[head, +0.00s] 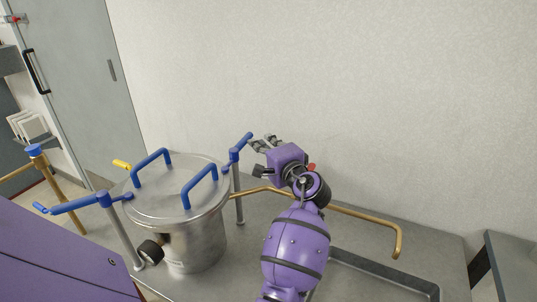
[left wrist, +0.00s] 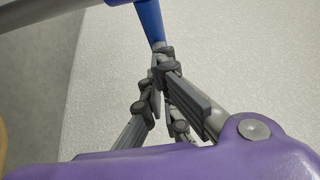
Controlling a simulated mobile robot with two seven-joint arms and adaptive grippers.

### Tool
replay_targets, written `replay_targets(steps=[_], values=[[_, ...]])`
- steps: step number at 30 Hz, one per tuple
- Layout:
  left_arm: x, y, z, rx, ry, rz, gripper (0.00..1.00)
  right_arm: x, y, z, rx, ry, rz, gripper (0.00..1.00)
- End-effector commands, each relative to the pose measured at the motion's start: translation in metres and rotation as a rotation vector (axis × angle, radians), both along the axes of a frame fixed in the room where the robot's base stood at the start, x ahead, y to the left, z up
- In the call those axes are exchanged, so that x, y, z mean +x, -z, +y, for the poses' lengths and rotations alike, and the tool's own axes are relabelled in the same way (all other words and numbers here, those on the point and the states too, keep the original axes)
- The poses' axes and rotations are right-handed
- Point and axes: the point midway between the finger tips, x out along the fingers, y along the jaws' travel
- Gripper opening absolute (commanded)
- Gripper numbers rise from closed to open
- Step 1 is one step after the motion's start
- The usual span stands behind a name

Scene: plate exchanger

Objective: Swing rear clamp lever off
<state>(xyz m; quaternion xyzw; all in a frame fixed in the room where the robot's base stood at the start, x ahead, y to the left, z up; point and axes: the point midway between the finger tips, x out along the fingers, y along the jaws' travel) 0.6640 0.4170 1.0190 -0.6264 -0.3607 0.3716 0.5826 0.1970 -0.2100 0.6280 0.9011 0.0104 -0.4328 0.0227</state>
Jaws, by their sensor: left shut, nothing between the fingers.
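The steel vessel (head: 190,243) has a round lid (head: 165,196) with two blue handles. The rear clamp lever (head: 241,146) is blue and sits on a steel post at the lid's right rear edge. Its short arm reaches toward the lid rim, and its handle points up and right. My left gripper (head: 256,150) is shut and empty just right of this handle. In the left wrist view the closed fingertips (left wrist: 160,55) are at the end of the blue lever (left wrist: 149,20); whether they touch cannot be told. My right gripper is not in view.
A second blue clamp lever (head: 75,205) stands on a post at the vessel's left. A yellow grip (head: 121,164) shows behind the lid. A brass pipe (head: 360,216) runs along the grey bench behind my left arm. The wall (head: 340,80) is close behind.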

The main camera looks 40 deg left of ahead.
Motion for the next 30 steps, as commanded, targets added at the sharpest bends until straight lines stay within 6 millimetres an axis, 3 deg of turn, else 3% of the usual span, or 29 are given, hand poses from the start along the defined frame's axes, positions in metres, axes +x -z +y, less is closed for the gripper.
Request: replay_targets(steps=[7, 12, 30], values=[[0.004, 0.001, 0.023, 0.001, -0.002, 0.001, 0.0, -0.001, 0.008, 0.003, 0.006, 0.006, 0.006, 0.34], [0.005, 0.0, 0.037, 0.003, -0.14, 0.001, 0.0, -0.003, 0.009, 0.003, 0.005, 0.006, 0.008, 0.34], [-0.002, -0.002, 0.072, 0.002, -0.131, -0.001, 0.0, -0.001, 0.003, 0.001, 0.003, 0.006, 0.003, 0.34]])
